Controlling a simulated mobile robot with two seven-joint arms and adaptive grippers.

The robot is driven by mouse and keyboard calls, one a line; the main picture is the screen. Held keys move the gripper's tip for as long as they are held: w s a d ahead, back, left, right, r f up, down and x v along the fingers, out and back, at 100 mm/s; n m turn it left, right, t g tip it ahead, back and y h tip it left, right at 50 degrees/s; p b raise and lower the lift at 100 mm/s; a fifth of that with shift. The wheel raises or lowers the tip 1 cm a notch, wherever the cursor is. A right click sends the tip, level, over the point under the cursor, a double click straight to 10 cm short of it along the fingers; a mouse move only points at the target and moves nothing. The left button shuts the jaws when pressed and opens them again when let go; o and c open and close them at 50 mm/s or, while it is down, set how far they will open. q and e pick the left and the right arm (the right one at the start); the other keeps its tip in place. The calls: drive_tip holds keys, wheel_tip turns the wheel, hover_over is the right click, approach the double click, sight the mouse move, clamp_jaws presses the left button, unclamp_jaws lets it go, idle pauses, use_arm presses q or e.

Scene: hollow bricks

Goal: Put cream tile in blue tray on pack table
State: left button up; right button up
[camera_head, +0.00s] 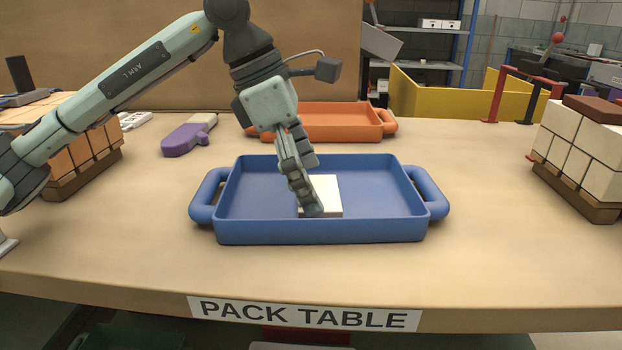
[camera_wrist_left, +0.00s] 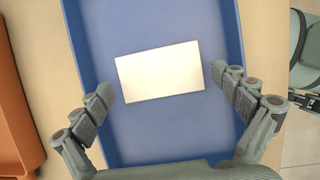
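The blue tray (camera_head: 259,229) stands on the pack table (camera_head: 110,238), near its front edge. The cream tile (camera_head: 326,193) is inside the tray, a little right of its middle, partly hidden behind my left gripper in the head view. My left gripper (camera_head: 312,208) reaches down into the tray beside the tile. In the left wrist view the tile (camera_wrist_left: 160,71) lies flat against the blue floor, and the left gripper (camera_wrist_left: 162,90) has its fingers spread apart with gaps on both sides of the tile.
An orange tray (camera_head: 312,127) stands behind the blue one. A purple object (camera_head: 188,136) lies to the left. Stacked orange bricks (camera_head: 88,158) stand at the left and cream bricks (camera_head: 580,148) at the right. The table front is clear.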

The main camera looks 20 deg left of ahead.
sight(294, 201)
idle(0.3)
use_arm(q)
drive_tip(key=shift+r, duration=0.15)
drive_tip(key=v, duration=0.6)
drive_tip(key=shift+a+r+p, duration=0.1)
drive_tip(key=shift+r+p, duration=0.25)
drive_tip(key=shift+p, duration=0.05)
drive_tip(key=v, duration=0.5)
drive_tip(key=shift+a+r, duration=0.1)
drive_tip(key=shift+r, duration=0.05)
use_arm(e)
drive_tip(key=shift+s+d+f+g+h, duration=0.3)
drive_tip(key=shift+s+d+f+g, duration=0.7)
drive_tip(key=shift+s, duration=0.25)
drive_tip(key=shift+w+r, duration=0.1)
use_arm(q)
drive_tip(key=shift+s, duration=0.1)
